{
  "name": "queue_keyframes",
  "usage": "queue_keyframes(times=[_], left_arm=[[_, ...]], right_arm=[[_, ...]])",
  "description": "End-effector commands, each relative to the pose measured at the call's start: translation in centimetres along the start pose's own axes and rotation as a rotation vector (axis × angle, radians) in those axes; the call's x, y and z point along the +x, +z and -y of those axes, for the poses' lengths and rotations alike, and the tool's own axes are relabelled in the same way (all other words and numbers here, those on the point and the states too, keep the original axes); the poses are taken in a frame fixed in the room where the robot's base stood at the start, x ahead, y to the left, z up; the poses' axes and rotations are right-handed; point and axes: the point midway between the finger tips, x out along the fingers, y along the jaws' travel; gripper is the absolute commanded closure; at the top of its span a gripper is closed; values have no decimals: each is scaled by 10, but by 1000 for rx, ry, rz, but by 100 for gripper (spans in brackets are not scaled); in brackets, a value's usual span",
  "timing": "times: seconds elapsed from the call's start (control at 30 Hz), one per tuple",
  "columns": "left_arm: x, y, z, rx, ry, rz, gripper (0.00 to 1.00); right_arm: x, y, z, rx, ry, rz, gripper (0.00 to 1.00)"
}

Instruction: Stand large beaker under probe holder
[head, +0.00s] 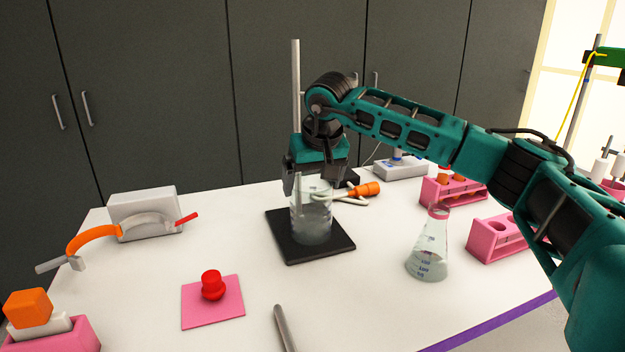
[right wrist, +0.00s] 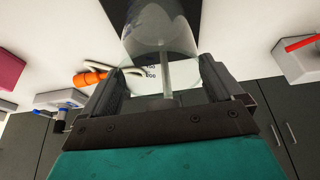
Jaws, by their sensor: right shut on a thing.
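The large clear beaker (head: 311,222) is upright on or just above the black base plate (head: 333,248) of a stand. A metal stand rod (head: 296,90) rises behind my right gripper. My right gripper (head: 315,180) points down and is shut on the beaker's upper part. In the right wrist view the beaker (right wrist: 160,35) is between the two fingers (right wrist: 163,85), with scale marks on its wall. The probe holder is not clearly visible; my gripper and arm hide part of the stand. My left gripper is not in view.
A conical flask (head: 430,248) with liquid stands right of the plate. Pink racks (head: 497,240) are farther right. A red stopper (head: 212,285) sits on a pink mat (head: 228,312) at front left. A grey device (head: 146,215) is at back left. An orange-handled tool (head: 365,190) lies behind the beaker.

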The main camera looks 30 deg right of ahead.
Motion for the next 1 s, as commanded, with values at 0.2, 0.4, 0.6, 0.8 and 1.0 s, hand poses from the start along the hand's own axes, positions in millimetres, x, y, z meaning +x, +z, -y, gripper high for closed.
queue_keyframes(times=[0.2, 0.4, 0.6, 0.8, 1.0], left_arm=[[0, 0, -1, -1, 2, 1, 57], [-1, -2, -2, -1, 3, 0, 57], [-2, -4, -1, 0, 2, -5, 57], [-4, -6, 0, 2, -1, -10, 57], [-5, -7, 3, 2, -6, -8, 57]], right_arm=[[4, 3, 0, -2, 4, 10, 0], [-2, 1, 0, -2, 3, 10, 0], [-38, -1, 0, -1, 1, 3, 0], [-83, -2, 0, -2, 0, 2, 0], [-113, -2, 0, -1, 1, 4, 0]])
